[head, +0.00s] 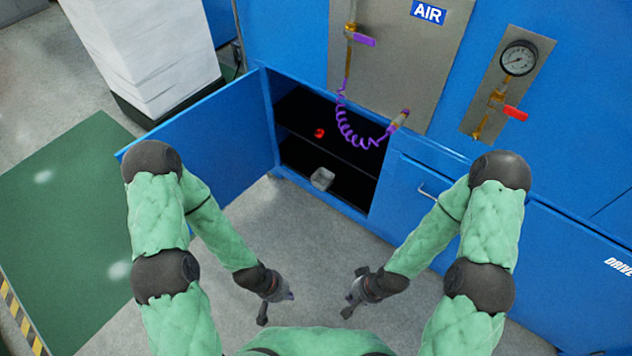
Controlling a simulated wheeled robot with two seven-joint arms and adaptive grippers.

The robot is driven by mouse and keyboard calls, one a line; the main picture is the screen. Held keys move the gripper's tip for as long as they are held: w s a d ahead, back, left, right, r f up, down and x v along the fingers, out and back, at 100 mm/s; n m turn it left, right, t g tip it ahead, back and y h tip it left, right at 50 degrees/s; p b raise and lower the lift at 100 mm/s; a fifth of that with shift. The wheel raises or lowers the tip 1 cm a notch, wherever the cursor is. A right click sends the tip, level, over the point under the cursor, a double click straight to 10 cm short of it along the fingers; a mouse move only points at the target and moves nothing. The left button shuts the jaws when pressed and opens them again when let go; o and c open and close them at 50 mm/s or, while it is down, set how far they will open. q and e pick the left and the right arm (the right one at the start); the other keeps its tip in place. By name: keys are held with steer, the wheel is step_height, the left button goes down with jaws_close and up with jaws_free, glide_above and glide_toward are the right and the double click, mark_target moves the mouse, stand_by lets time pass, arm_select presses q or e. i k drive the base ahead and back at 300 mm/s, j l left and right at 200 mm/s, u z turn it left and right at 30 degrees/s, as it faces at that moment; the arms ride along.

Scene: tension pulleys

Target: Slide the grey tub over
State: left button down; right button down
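The grey tub (322,179) is a small pale grey container on the lower shelf of the open blue cabinet, near the shelf's front edge. My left gripper (277,305) is in front of the cabinet, low and apart from the tub. My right gripper (350,303) is to its right, also apart from the tub. Both grippers are small and dark in this view. The left one's fingers look spread with nothing between them. The right one's fingers also look spread and empty.
The cabinet door (205,135) stands open to the left. A small red object (319,133) sits on the upper shelf (345,150). A purple coiled hose (350,130) hangs across the opening. A closed drawer (425,190) is at the right. The grey floor before the cabinet is clear.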

mark_target(323, 179)
steer(key=i+j, duration=0.65)
steer(key=i+j+z, duration=0.15)
steer(key=z, duration=0.25)
steer(key=i+j+z, duration=0.25)
steer(key=z, duration=0.2)
steer(key=i+j+z, duration=0.1)
steer(key=j+z, duration=0.3)
steer(key=l+z, duration=0.1)
steer(key=z, duration=0.25)
